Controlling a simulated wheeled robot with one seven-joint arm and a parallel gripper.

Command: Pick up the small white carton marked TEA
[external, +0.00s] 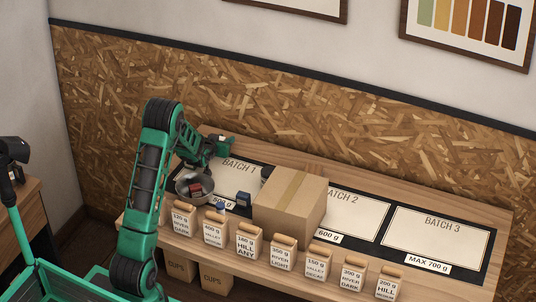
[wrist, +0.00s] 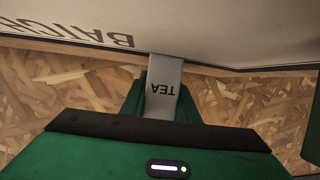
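The small pale carton marked TEA (wrist: 162,88) shows in the wrist view, its letters upside down. It stands between the two green fingers of my gripper (wrist: 162,108), which lie close against both of its sides. My gripper is shut on it, as far as this view shows. In the external view my gripper (external: 222,147) is at the back of the BATCH 1 panel, near the wall. The carton cannot be made out there.
A large cardboard box (external: 290,212) stands right of my gripper. The BATCH 3 panel (external: 435,236) is clear.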

